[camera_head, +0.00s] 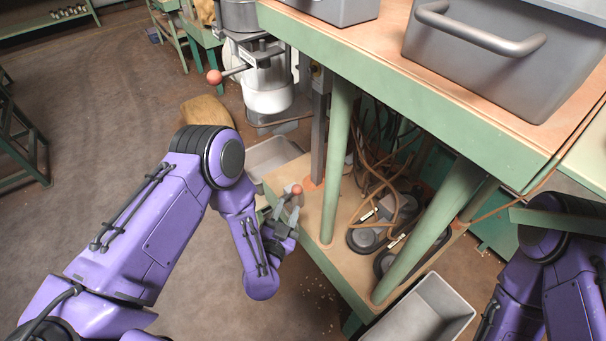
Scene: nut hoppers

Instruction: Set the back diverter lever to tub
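A diverter lever with an orange ball knob (214,76) sticks out to the left from under the metal hopper (239,14) at the far end of the green bench. A white container (267,88) hangs below that hopper. My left gripper (291,207) is low beside the bench's lower shelf, well below and nearer than this lever. A second orange ball (297,189) shows right at its fingertips; I cannot tell whether the fingers touch it, or whether they are open or shut. My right arm shows at the right edge, its gripper out of view.
A grey tub (273,154) stands below the far hopper, and another grey tub (430,308) stands at the front. Green bench legs (338,150), cables (378,165) and the bench top edge (420,100) are obstacles.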

